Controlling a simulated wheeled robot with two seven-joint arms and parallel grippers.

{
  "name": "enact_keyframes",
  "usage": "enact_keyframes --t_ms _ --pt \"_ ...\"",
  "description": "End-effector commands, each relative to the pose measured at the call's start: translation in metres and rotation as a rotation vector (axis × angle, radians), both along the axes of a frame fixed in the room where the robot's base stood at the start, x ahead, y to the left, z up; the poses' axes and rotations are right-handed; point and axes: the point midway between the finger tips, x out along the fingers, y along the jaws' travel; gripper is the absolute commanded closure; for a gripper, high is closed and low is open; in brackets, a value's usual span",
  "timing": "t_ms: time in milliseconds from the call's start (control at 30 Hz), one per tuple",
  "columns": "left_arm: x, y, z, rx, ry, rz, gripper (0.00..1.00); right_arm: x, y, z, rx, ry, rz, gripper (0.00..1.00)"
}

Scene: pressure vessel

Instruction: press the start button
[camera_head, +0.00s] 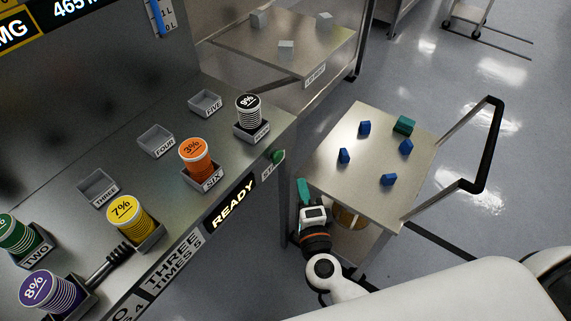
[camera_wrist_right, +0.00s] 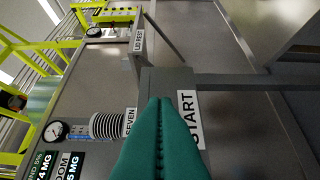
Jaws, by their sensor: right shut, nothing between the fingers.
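The green start button (camera_head: 278,156) sits on the front edge of the grey console, beside a white start label (camera_head: 272,166) partly cut from sight. The start label shows large in the right wrist view (camera_wrist_right: 189,118), just right of my fingers. My right gripper (camera_head: 302,182) has teal fingers shut together, with nothing between them. In the head view it is below and right of the button, apart from it. In the right wrist view the fingers (camera_wrist_right: 160,102) point at the console edge by the label; the button is not visible there. My left gripper is not in view.
The console (camera_head: 130,165) carries numbered trays with several cups, and a lit READY display (camera_head: 233,203). A cart (camera_head: 350,185) with blue and teal blocks stands right, close to my right gripper. A lid rest shelf (camera_head: 260,55) is behind. Grey floor is open farther right.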

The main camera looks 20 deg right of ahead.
Motion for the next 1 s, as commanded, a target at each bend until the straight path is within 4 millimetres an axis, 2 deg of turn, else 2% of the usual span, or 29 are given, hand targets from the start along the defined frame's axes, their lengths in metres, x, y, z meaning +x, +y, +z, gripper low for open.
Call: enact_keyframes --t_ms 33,200,400,1000 --pt "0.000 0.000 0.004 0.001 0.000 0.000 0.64 0.013 -0.001 0.003 -0.001 -0.004 0.000 1.00" --pt "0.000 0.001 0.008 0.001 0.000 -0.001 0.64 0.046 -0.004 0.002 0.001 -0.002 0.000 1.00" --pt "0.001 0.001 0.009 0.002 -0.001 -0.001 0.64 0.065 0.015 0.000 0.002 0.000 0.001 1.00" --pt "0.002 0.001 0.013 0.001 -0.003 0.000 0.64 0.077 0.024 0.002 0.000 0.001 0.000 1.00"
